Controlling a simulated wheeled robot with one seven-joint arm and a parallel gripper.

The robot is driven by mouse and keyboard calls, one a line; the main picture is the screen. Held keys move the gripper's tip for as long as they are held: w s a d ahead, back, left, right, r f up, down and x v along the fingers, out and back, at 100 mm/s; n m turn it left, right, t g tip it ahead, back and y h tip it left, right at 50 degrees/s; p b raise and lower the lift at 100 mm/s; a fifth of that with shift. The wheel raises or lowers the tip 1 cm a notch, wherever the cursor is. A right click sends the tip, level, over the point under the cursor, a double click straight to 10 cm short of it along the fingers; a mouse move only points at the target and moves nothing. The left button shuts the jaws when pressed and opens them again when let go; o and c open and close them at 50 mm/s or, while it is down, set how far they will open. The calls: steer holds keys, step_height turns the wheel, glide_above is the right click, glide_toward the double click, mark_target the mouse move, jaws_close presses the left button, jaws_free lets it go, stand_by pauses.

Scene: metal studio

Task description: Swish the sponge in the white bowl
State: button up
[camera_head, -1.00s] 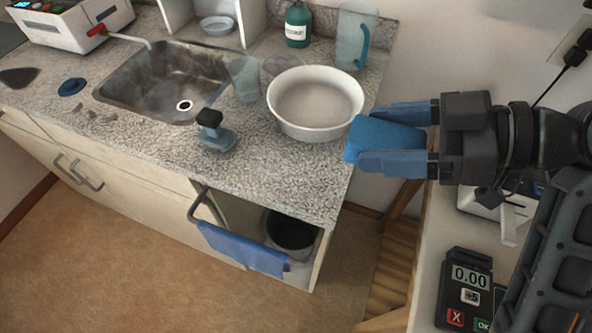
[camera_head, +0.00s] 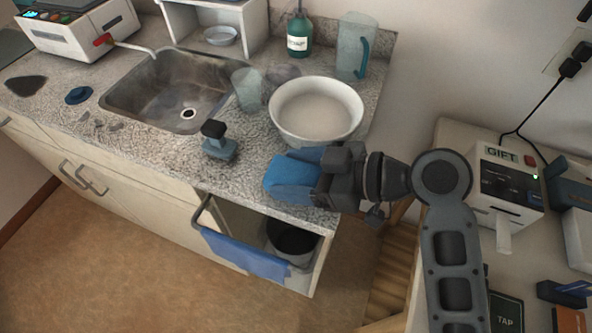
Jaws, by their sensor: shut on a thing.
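The white bowl (camera_head: 317,137) stands upright on the granite counter, right of the sink. It holds something pale and flat, which could be liquid or just its floor. My gripper (camera_head: 297,175) is shut on a blue sponge (camera_head: 284,176). It holds the sponge in front of the bowl, over the counter's front right part. The sponge shows outside the bowl's rim. I cannot tell how high above the counter it is.
A blue-grey scrubber with a black knob (camera_head: 217,146) stands left of the sponge. A clear cup (camera_head: 246,90), a green bottle (camera_head: 299,36) and a clear jug (camera_head: 354,50) stand around the bowl. The sink (camera_head: 160,98) is to the left. A blue towel (camera_head: 244,255) hangs below.

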mark_target(312, 173)
steer(key=shift+f, duration=0.4)
steer(key=shift+f, duration=0.1)
steer(key=o, duration=1)
steer(key=v, duration=0.2)
steer(key=b+v, duration=0.1)
steer(key=v, duration=0.4)
steer(key=shift+w+d+b, duration=0.1)
steer(key=shift+w+b, duration=0.3)
steer(key=shift+s+d+r, duration=0.15)
steer(key=shift+d+r, duration=0.1)
steer(key=shift+d, duration=0.1)
